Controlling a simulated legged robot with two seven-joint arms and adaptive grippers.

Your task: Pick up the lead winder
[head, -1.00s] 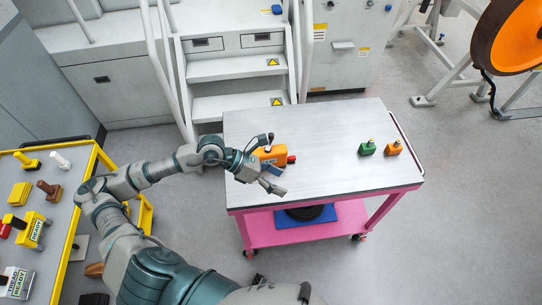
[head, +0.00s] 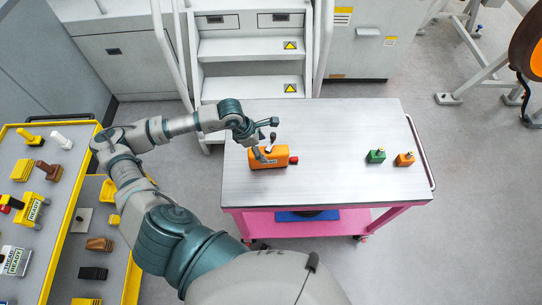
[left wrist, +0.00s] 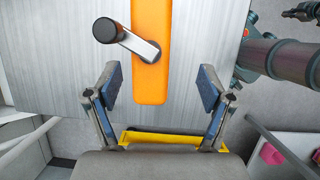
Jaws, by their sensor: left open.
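The lead winder, which I take to be the orange box (head: 266,162) with a crank and a red end piece, lies on the grey top of the pink cart, near its left side. In the left wrist view its orange body (left wrist: 150,80) runs up from between my fingers, with a dark-knobbed crank (left wrist: 125,40) at its side. My left gripper (head: 268,139) is over the winder and open. In the left wrist view its two blue-padded fingers (left wrist: 160,88) are apart on either side of the near end, with visible gaps.
A green block (head: 376,157) and a small orange block (head: 404,160) stand farther right on the cart top (head: 340,125). Grey steps (head: 250,75) stand behind. A yellow-edged tool cart (head: 75,195) is at left. Another arm (left wrist: 285,55) shows at the wrist view's right; a dark part beyond is unclear.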

